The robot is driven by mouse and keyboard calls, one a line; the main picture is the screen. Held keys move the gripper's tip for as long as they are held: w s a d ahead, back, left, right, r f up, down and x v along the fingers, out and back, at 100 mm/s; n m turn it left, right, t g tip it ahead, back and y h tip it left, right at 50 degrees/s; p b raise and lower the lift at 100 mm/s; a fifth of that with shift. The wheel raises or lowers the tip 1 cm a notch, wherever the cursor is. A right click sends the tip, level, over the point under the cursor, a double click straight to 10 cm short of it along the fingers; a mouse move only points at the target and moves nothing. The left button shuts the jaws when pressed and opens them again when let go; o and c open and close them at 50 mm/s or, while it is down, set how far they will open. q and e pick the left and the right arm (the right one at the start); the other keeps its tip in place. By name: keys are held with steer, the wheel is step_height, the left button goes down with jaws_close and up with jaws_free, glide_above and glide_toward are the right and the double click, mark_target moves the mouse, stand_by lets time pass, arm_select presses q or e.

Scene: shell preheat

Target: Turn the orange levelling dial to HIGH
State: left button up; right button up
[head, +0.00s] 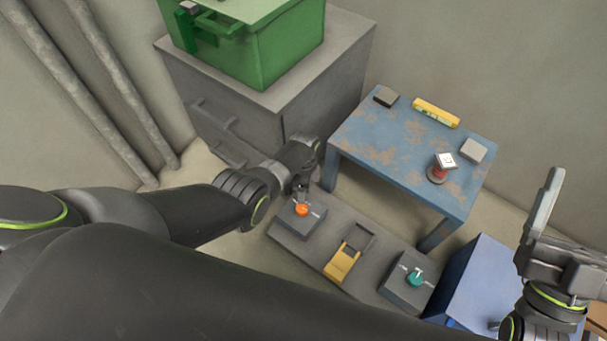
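The orange levelling dial (302,210) sits on top of a dark grey box (293,224) at the left end of a low grey plinth. White marks are beside it, too small to read. My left gripper (302,195) points down right over the dial, its fingertips at or just above it. The fingers are small and partly hidden by the wrist, so I cannot tell whether they grip the dial. My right gripper (546,210) is at the right edge, raised and far from the dial. Its finger gap is not clear.
The plinth also bears a yellow-and-grey device (343,262) and a box with a teal dial (415,277). A worn blue table (385,145) behind holds a yellow level (436,113), grey blocks and a red-based stamp-like item (440,168). A blue box (480,285) stands right.

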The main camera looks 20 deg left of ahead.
arm_select(q)
steer(key=shift+w+r+p, duration=0.15)
steer(key=shift+r+p, duration=1.5)
steer(key=shift+r, duration=0.8)
arm_select(e)
step_height(320, 180, down, 22)
steer(key=d+m+g, duration=0.1)
steer(key=m+g, duration=0.2)
steer(key=g, duration=1.1)
steer(key=shift+d+r+m+g+h, duration=0.2)
steer(key=shift+m+g+h, duration=0.1)
steer(key=shift+m+h, duration=0.1)
arm_select(q)
steer(key=shift+a+f, duration=0.1)
arm_select(e)
steer(key=shift+w, duration=0.1)
